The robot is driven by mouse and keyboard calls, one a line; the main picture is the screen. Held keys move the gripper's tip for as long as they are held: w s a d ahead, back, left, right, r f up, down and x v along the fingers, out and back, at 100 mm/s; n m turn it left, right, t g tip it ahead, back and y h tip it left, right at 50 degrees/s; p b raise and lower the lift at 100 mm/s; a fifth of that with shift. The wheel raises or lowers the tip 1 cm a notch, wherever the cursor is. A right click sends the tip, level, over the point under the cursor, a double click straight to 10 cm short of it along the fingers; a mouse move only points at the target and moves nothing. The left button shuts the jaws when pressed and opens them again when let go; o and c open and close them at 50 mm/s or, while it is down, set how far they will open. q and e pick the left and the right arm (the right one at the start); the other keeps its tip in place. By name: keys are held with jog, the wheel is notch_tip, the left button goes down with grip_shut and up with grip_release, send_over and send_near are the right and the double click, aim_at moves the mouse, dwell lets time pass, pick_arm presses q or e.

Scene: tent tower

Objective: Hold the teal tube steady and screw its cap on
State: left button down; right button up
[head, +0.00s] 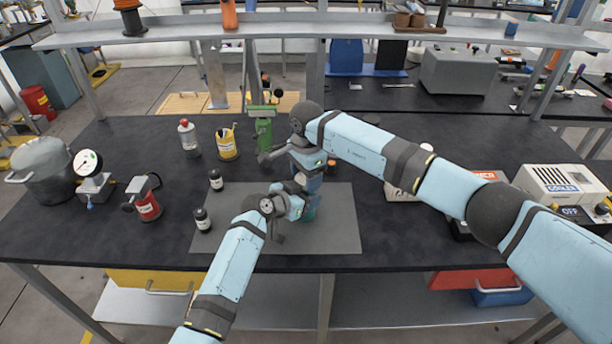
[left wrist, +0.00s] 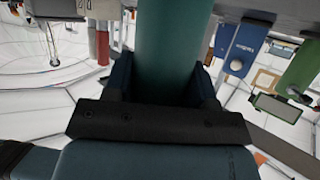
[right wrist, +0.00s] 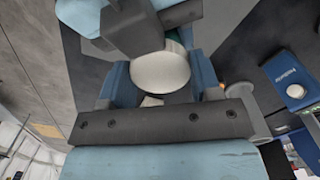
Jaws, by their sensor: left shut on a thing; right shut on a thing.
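The teal tube (left wrist: 172,40) stands between the blue fingers of my left gripper (left wrist: 165,85), which is shut on it. In the head view the tube (head: 309,210) is upright over the grey mat (head: 340,235), mostly hidden by my arms. My right gripper (right wrist: 162,85) is shut on the cream-white cap (right wrist: 160,72), above my left gripper. The cap (head: 300,178) shows only a little in the head view. A bit of teal shows behind the cap in the right wrist view. I cannot tell whether cap and tube touch or how far the threads are engaged.
Two small dark bottles stand left, one at the mat's edge (head: 202,220), one behind (head: 215,180). A white device (head: 560,185) is far right.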

jog(key=o, duration=1)
jog(key=shift+r, duration=2.3)
jog(key=shift+c, duration=0.4)
jog(key=n, duration=0.1)
jog(key=r+n, duration=0.1)
jog(key=n, duration=0.1)
jog(key=shift+r, duration=0.25)
jog(key=r+n, duration=0.1)
jog(key=n, duration=0.1)
jog(key=r+n, duration=0.1)
jog(key=shift+n, duration=0.4)
jog(key=shift+f, duration=0.1)
